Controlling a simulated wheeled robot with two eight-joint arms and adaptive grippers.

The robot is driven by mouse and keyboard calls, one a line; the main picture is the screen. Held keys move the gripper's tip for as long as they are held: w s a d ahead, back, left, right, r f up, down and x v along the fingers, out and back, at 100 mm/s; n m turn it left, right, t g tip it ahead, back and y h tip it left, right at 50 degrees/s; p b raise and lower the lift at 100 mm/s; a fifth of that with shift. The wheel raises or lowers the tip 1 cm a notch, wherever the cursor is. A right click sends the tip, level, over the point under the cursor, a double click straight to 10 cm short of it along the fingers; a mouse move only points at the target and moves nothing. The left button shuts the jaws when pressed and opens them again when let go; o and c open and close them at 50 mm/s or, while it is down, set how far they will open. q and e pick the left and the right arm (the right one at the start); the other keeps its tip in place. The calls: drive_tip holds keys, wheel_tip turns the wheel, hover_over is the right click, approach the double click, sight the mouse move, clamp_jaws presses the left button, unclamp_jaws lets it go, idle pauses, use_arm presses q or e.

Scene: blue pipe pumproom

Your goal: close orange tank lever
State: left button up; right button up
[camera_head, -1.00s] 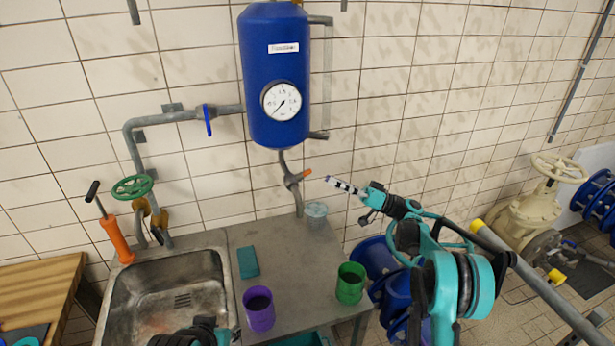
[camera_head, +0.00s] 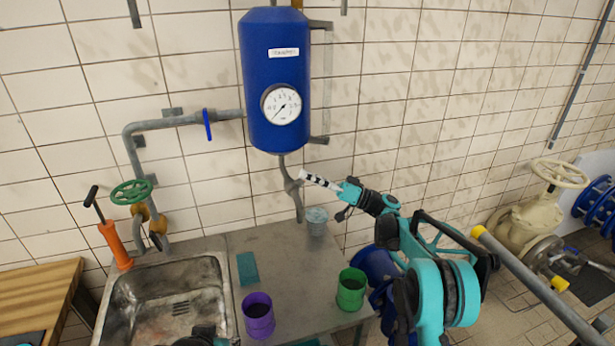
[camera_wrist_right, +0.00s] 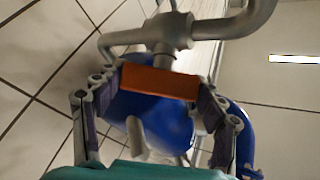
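The orange lever (camera_wrist_right: 160,83) shows in the right wrist view, lying across between the two fingers of my right gripper (camera_wrist_right: 161,92). The fingers stand wide apart, one near each end of the lever, and I cannot tell whether they touch it. In the head view my right gripper (camera_head: 304,176) reaches the pipe below the blue tank (camera_head: 272,75) and hides the lever. Grey pipe (camera_wrist_right: 165,33) and a valve body lie just beyond the lever. Of my left arm, only a small dark part shows at the bottom edge of the head view.
A steel counter (camera_head: 290,265) with a sink (camera_head: 165,300) stands below the tank. It holds a purple cup (camera_head: 258,318), a green cup (camera_head: 350,290), a teal block (camera_head: 247,268) and a grey cup (camera_head: 317,220). A grey rail crosses at right.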

drive_tip(key=c, duration=0.4)
drive_tip(key=m+t+h+p, duration=0.1)
drive_tip(key=m+t+h, duration=0.1)
drive_tip(key=m, duration=0.1)
drive_tip(key=m+t+h+p, duration=0.1)
drive_tip(key=m+t+h, duration=0.1)
drive_tip(key=m, duration=0.2)
drive_tip(key=shift+r+h+p, duration=0.1)
drive_tip(key=shift+h+p, duration=0.3)
drive_tip(key=m+t+h+p, duration=0.1)
drive_tip(key=m+h+p, duration=0.1)
drive_tip(key=m, duration=0.1)
drive_tip(key=shift+h, duration=0.4)
drive_tip(key=shift+f+m+h+p, duration=0.2)
drive_tip(key=shift+m+h+p, duration=0.4)
drive_tip(key=shift+m+h, duration=0.25)
drive_tip(key=shift+w, duration=0.1)
drive_tip(key=o, duration=1.2)
drive_tip(key=shift+f, duration=0.1)
